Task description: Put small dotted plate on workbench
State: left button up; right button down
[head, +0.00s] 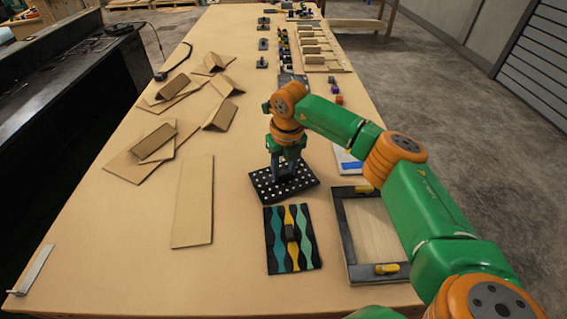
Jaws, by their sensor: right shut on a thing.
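The small dotted plate (300,184) is black with white dots. It is in the middle of the head view, at or just above the workbench (235,265); I cannot tell whether it touches. My right gripper (283,172) is over the plate and shut on it, pointing down. The gripper hides part of the plate's middle and far side. The workbench has a long tan top. My left gripper is not in view.
A wavy striped plate (275,250) with a dark knob lies just in front. A dark-edged frame with yellow handles (347,240) is to its right. Cardboard pieces (193,215) lie at left. Small parts and wooden trays (318,50) line the far end.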

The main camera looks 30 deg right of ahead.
jog(key=shift+f, duration=0.25)
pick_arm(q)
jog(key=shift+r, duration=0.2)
pick_arm(e)
jog(key=shift+f, duration=0.1)
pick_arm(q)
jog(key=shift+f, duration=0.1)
pick_arm(e)
jog(key=shift+f, duration=0.1)
jog(key=shift+c, duration=2.2)
grip_release()
